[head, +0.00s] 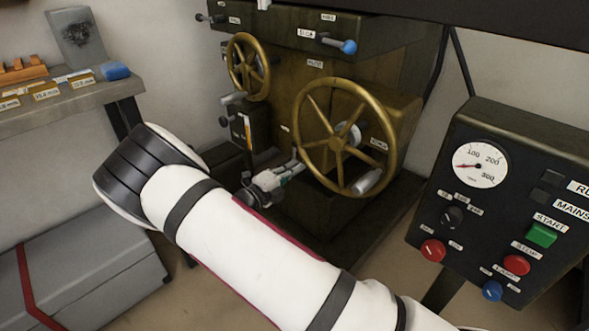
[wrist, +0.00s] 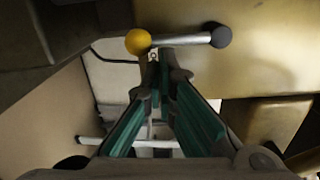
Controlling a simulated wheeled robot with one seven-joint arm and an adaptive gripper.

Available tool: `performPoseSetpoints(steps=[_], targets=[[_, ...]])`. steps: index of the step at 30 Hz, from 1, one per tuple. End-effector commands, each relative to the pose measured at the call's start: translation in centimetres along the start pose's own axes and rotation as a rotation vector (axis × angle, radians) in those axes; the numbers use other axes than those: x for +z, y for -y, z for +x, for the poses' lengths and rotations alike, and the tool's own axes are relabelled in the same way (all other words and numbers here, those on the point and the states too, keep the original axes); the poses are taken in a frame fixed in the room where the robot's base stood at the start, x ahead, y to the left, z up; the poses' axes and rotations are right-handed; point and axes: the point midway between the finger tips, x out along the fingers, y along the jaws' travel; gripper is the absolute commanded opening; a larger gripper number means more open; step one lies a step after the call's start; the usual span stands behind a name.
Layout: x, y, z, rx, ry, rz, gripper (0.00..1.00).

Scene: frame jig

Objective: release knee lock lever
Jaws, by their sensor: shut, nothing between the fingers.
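A short metal lever (wrist: 185,39) with a yellow ball knob (wrist: 138,42) at its left end and a dark hub (wrist: 220,35) at its right end shows in the wrist view. It lies nearly level across the picture against a tan machine face. I take it for the knee lock lever; its label is not readable. My gripper (wrist: 164,64) is shut and empty, its fingertips just below the lever near the yellow knob. I cannot tell whether they touch it. In the head view my gripper (head: 297,168) is beside the large handwheel, and I cannot make out the yellow knob.
A large brass handwheel (head: 304,124) and a smaller one (head: 232,66) stand on the machine (head: 283,80). A control panel (head: 480,125) with gauge and buttons is at right. A shelf (head: 62,108) and grey chest (head: 90,255) are at left.

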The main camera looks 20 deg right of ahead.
Motion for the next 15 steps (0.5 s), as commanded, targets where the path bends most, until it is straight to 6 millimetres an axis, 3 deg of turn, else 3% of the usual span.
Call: performPoseSetpoints(steps=[15], targets=[[0.80, -0.44, 0.06, -0.006, 0.000, 0.137, 0.00]])
